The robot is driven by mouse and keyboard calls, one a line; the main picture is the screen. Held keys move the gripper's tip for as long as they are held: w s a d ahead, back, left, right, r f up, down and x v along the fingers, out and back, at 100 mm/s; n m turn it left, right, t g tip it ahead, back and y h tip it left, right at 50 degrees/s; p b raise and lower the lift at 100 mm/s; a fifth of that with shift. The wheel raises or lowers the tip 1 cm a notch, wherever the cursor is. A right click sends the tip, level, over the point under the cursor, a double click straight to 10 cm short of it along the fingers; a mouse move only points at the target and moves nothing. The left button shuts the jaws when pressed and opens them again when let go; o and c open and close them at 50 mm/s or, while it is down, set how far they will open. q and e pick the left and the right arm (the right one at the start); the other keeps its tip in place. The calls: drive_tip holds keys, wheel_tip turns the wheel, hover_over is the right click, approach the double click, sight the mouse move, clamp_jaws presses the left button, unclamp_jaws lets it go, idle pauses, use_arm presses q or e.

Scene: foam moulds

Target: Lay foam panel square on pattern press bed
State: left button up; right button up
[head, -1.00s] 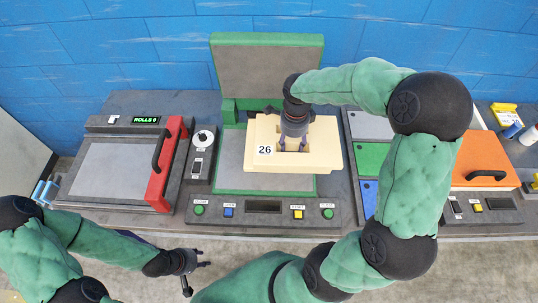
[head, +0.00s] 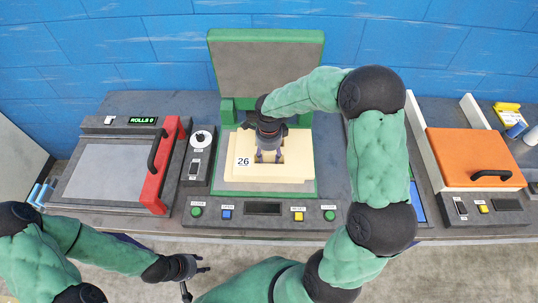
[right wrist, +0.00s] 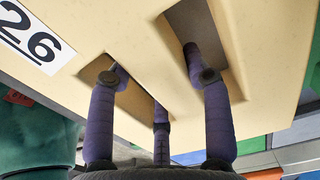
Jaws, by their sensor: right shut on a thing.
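The cream foam panel (head: 297,168), labelled 26, is over the pattern press bed (head: 226,188), a grey plate with a green border. It covers most of the bed, with bare strips at the front and sides. I cannot tell whether it touches the bed. My right gripper (head: 269,155) is shut on the panel at its cut-outs. In the right wrist view the panel (right wrist: 130,35) fills most of the picture, with the fingers (right wrist: 162,85) in its slots. My left gripper (head: 199,275) is open and empty in front of the bench.
The press's raised grey lid (head: 265,65) stands behind the bed. A control strip (head: 263,209) with buttons runs in front.

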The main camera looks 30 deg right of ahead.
drive_tip(key=shift+r, duration=0.1)
drive_tip(key=shift+f, duration=0.2)
drive_tip(key=o, duration=1.2)
drive_tip(key=shift+o, duration=0.2)
drive_tip(key=shift+r, duration=0.15)
drive_tip(key=shift+r, duration=0.3)
wheel_tip(320, 180, up, 12)
drive_tip(key=p, duration=0.3)
drive_tip(key=shift+f, duration=0.25)
